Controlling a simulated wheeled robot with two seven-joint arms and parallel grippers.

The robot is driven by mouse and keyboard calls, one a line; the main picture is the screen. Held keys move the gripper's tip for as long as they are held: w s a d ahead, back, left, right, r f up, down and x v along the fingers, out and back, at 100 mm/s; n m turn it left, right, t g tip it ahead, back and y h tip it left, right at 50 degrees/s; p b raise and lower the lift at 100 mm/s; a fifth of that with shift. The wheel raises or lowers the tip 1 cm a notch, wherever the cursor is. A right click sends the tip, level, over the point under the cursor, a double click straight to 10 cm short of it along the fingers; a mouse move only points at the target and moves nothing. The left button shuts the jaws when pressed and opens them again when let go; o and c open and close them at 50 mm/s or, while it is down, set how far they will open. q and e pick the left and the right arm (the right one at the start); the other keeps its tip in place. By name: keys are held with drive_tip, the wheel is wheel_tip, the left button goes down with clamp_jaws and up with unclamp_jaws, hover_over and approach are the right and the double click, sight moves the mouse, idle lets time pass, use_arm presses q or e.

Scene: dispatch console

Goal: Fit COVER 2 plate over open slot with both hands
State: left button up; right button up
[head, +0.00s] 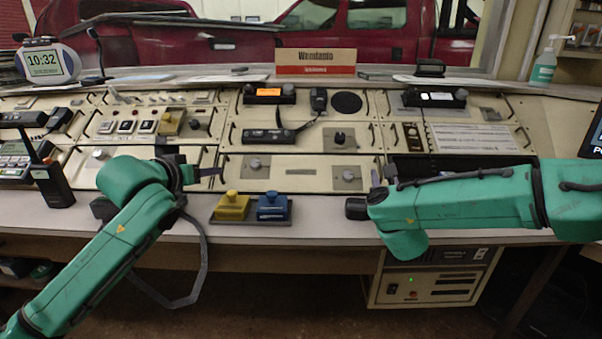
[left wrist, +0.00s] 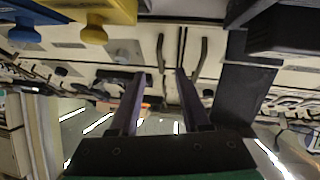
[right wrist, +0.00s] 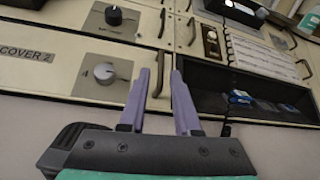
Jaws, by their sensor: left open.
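The COVER 2 plate (head: 318,183) is a beige panel with two knobs and a dark label, lying in the console's front row. Its label and right knob show in the right wrist view (right wrist: 50,78). The open slot (head: 440,164) is the dark recess right of it, also in the right wrist view (right wrist: 213,75). My left gripper (head: 212,171) is open at the plate's left edge, the left handle (left wrist: 160,53) showing between its fingers, apart from them. My right gripper (right wrist: 168,65) is open by the plate's right handle (right wrist: 154,86), which the finger partly hides; contact is unclear.
A yellow block (head: 231,206) and a blue block (head: 272,206) with knobs stand on a dark base at the desk's front edge. A black radio (head: 54,182) stands at the left. Small blue items (right wrist: 240,97) lie inside the slot.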

sight(379, 165)
use_arm(q)
drive_tip(key=x, duration=0.7)
drive_tip(key=shift+w+f, duration=0.1)
use_arm(e)
drive_tip(key=w, duration=0.3)
drive_tip(key=w+d, duration=0.1)
drive_tip(key=w, duration=0.3)
drive_tip(key=shift+d, duration=0.2)
use_arm(q)
drive_tip(key=shift+c, duration=1)
use_arm(e)
drive_tip(key=shift+c, duration=0.9)
use_arm(q)
clamp_jaws()
use_arm(e)
clamp_jaws()
